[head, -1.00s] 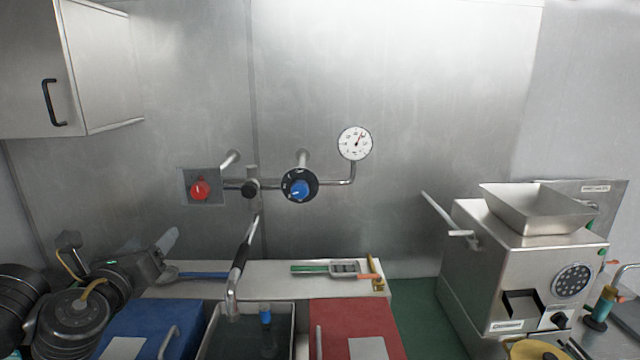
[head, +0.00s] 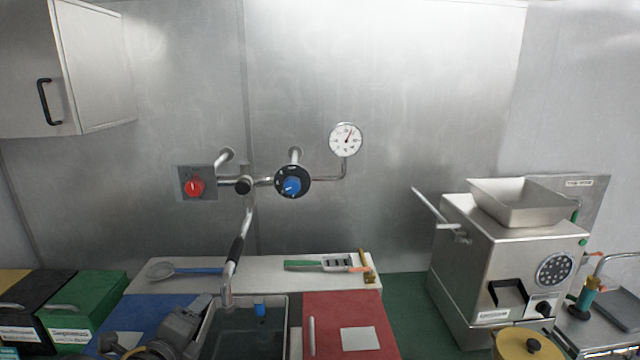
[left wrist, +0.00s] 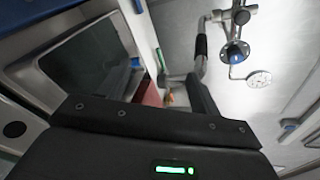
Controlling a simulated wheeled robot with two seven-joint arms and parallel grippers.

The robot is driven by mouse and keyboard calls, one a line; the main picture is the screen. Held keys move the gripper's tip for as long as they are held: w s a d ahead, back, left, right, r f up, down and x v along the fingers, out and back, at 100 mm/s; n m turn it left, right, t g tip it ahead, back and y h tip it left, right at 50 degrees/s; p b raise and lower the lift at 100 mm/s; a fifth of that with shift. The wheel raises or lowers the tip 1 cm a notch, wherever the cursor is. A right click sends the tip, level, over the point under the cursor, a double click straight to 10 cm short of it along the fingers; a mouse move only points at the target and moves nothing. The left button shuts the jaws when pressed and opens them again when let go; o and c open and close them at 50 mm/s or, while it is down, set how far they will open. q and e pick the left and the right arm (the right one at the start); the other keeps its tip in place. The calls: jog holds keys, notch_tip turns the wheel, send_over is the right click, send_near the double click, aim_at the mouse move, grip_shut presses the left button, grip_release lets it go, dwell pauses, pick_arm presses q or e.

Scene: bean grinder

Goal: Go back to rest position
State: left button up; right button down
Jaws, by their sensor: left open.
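My left gripper (head: 196,308) shows at the bottom of the head view, over the blue lid and beside the left edge of the sink. It holds nothing that I can see, and its jaws are open. In the left wrist view, the dark gripper body with a green light fills the bottom, and the sink basin (left wrist: 95,60) lies beyond it. My right gripper is not in view. The steel bean grinder (head: 490,270) stands at the right, clear of my left arm.
The sink (head: 285,330) holds dark water under a tap (head: 236,252). A red lid (head: 330,310) is to its right. A blue lid (head: 150,312) and green box (head: 85,300) are to its left. A ladle (head: 160,270) and a green-handled tool (head: 303,265) lie on the ledge behind.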

pick_arm(q)
jog(key=s+f+n+g, duration=1.1)
jog(key=s+f+n, duration=1.1)
jog(key=s+f, duration=0.65)
notch_tip(320, 180, down, 26)
jog(key=g+b, duration=0.1)
jog(key=b, duration=0.1)
jog(key=s+a+f+g, duration=0.1)
jog(key=s+a+f, duration=0.1)
jog(key=s+f, duration=0.6)
jog(key=s+a+f+b, duration=0.1)
jog(key=s+f, duration=0.8)
jog(key=f, duration=0.1)
jog(key=shift+s+a+f+g+y, duration=0.15)
jog(key=shift+a+f+g+y, duration=0.2)
jog(key=shift+a+g+y, duration=0.05)
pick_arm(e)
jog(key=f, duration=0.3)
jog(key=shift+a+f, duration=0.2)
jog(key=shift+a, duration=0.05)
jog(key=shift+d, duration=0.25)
